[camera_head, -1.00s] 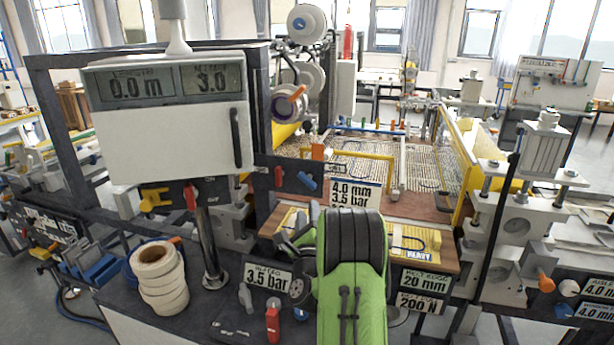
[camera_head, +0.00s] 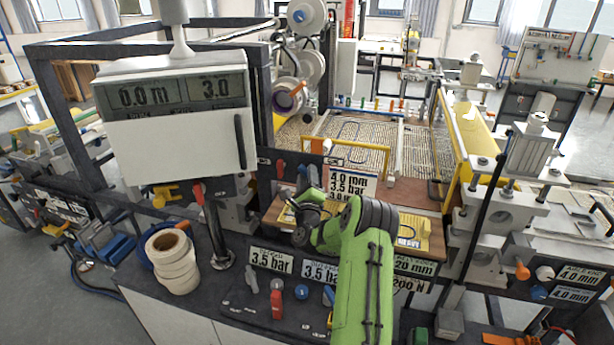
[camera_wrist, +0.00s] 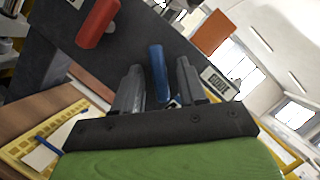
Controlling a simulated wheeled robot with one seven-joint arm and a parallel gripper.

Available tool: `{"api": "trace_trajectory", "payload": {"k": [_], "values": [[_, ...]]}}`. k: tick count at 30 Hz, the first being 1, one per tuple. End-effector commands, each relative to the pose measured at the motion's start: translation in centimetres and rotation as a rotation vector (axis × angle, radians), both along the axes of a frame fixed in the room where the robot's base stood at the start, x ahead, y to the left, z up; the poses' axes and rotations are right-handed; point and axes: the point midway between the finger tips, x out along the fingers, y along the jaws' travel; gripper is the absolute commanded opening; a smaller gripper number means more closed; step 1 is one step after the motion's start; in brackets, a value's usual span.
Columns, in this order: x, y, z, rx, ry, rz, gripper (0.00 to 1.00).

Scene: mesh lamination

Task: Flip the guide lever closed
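A blue lever (camera_head: 303,174) and a red lever (camera_head: 280,170) stand on the dark panel behind the small table. In the wrist view the blue lever (camera_wrist: 158,72) appears between the two grey fingers of my gripper (camera_wrist: 158,80), which are apart. I cannot tell whether the fingers touch it. The red lever (camera_wrist: 98,22) is at upper left, clear of the fingers. In the head view my gripper (camera_head: 305,208) is below and in front of the panel, partly hidden by my green arm.
An orange block (camera_wrist: 211,32) stands near the panel's edge, right of the fingers. A yellow tray (camera_wrist: 38,140) lies on the wooden table at lower left. A white display box (camera_head: 175,115) and a roll stack (camera_head: 170,262) are left of my arm.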

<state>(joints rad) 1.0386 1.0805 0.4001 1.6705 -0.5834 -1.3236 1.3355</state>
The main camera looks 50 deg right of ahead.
Motion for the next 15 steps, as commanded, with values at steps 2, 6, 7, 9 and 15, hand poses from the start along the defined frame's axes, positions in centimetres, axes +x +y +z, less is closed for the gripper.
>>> {"api": "trace_trajectory", "payload": {"k": [2,6,7,9,15], "values": [[0.00,0.02,-0.04,0.000,0.000,0.000,0.31],[0.00,0.04,-0.05,-0.001,0.000,0.001,0.09],[0.01,0.05,-0.04,-0.001,0.000,0.001,0.05],[0.01,0.05,-0.04,-0.001,0.000,0.001,0.00],[0.00,0.06,-0.01,-0.004,0.009,0.002,0.00]]}}
